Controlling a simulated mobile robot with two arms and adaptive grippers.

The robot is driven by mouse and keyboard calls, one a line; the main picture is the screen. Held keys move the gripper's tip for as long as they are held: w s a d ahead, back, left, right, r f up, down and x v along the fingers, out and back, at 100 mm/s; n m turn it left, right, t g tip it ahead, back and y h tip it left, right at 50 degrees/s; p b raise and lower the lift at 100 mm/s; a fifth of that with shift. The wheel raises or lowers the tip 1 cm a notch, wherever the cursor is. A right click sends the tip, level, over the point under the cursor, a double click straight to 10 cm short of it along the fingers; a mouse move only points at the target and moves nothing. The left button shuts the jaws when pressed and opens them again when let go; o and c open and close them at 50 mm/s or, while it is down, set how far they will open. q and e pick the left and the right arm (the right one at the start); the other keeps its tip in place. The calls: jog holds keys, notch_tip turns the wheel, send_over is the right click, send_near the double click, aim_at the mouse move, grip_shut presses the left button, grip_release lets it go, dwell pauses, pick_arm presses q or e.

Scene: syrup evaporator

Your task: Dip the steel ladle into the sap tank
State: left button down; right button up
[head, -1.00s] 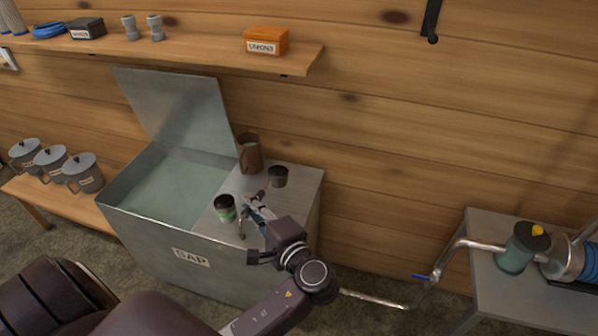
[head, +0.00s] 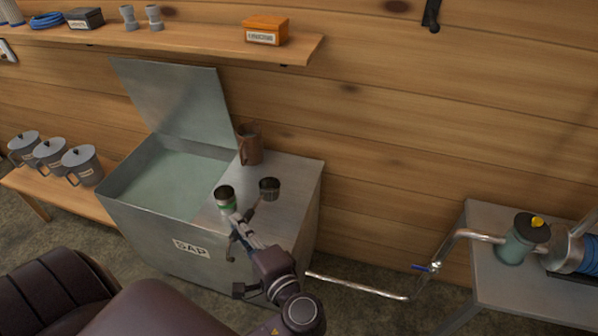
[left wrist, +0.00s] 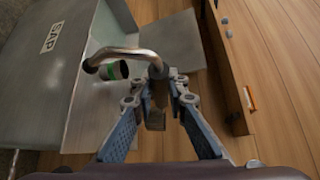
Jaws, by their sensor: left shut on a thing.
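The steel ladle shows as a dark round bowl (head: 269,190) over the tank's flat metal top, with its handle running down to my left gripper (head: 245,228). In the left wrist view the handle's bent hook end (left wrist: 122,52) sticks out past the jaws, and my left gripper (left wrist: 158,100) is shut on the handle. The sap tank (head: 150,238) is a grey metal box marked SAP. Its lid (head: 175,98) stands raised, and pale green sap (head: 180,182) shows in the open left part, to the left of the ladle. My right gripper is out of view.
A brown jug (head: 249,146) stands behind, by the lid. Grey lidded pots (head: 82,165) are at left. A pipe (head: 360,288) runs at right.

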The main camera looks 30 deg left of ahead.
pick_arm(q)
notch_tip(320, 180, down, 23)
jog(key=n+t+y+b, duration=0.1)
jog(key=n+y+b, duration=0.1)
jog(key=b, duration=2.2)
jog(key=shift+r+n, duration=0.15)
jog(key=shift+n, duration=0.55)
jog(key=s+a, duration=0.4)
jog(key=a, duration=0.5)
jog(key=s+a, duration=0.4)
jog(key=a, duration=0.5)
jog(key=s+a+p, duration=0.1)
jog(key=s+a, duration=0.3)
jog(key=a, duration=0.5)
jog(key=shift+s+a, duration=0.15)
jog(key=shift+s, duration=0.15)
